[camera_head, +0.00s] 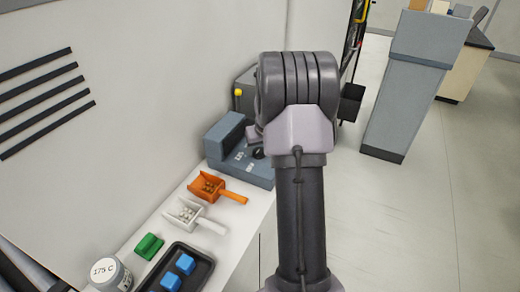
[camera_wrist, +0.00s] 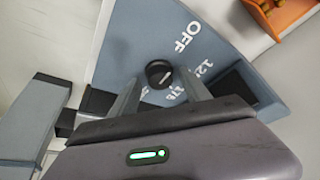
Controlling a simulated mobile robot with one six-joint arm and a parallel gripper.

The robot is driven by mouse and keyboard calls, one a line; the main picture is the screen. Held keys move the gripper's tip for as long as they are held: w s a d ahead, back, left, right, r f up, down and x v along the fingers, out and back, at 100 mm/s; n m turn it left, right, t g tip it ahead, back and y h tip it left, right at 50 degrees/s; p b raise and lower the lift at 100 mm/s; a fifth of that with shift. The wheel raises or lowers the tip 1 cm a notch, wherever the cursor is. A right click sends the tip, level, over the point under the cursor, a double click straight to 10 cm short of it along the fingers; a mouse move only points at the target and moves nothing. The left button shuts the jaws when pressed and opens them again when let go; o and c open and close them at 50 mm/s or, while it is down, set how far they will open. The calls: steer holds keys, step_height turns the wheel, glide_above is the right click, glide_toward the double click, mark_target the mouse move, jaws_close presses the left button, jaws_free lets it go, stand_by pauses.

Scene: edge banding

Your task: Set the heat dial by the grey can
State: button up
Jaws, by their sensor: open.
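The grey can (camera_head: 108,273) stands at the near left of the bench in the head view, and its label reads 175 C. The heat dial (camera_wrist: 158,73) is a round black knob on the blue-grey machine (camera_wrist: 130,40). A small pale mark shows on the knob; I cannot tell surely which label it points to. OFF, 125 and a partly hidden label are printed around it. My gripper (camera_wrist: 161,80) is open, its fingers on either side of the knob's near edge; contact is unclear. In the head view the dial (camera_head: 258,153) shows beside my arm, which hides most of my gripper.
An orange scoop (camera_head: 233,197) and a white scoop (camera_head: 208,226) with small pellets lie on the bench near the machine. A green block (camera_head: 149,246) and a black tray (camera_head: 206,264) with blue blocks are nearer. The wall is close on the left; open floor lies right.

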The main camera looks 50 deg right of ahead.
jaws_close()
